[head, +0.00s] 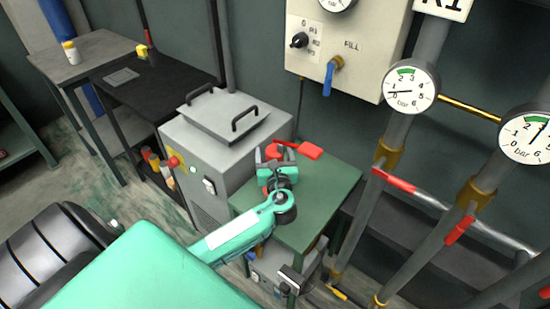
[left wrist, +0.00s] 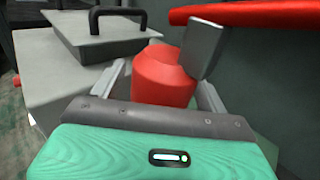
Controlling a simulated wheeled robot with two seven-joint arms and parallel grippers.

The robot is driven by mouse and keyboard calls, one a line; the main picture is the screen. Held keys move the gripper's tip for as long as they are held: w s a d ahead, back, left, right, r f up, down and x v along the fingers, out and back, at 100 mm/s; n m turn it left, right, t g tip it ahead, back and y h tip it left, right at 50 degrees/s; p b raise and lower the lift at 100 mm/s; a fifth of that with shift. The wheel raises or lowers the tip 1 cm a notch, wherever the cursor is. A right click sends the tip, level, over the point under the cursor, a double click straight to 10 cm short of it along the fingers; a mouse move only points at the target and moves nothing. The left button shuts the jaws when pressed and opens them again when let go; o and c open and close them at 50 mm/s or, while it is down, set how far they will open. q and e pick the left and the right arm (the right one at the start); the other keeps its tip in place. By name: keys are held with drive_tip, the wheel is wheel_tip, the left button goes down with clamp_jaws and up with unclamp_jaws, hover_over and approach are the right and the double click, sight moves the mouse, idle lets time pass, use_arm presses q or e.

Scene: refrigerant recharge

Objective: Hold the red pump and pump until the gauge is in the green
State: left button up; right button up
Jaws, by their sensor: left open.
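The red pump (head: 273,153) stands on the green table (head: 330,188), with its red handle (head: 310,150) sticking out to the right. My left gripper (head: 272,163) is at the pump, its wrist in front. In the left wrist view the pump's red body (left wrist: 163,78) sits between the two open fingers; I cannot tell whether they touch it. My right gripper is not in view.
A grey machine (head: 215,140) with black handles stands left of the pump. A wall panel (head: 370,45) with a blue tap (head: 328,75) hangs behind. Pipes with red levers (head: 394,180) rise on the right. The green table's right part is clear.

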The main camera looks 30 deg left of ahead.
use_arm(q)
drive_tip(key=c, duration=1.6)
drive_tip(key=shift+c, duration=0.2)
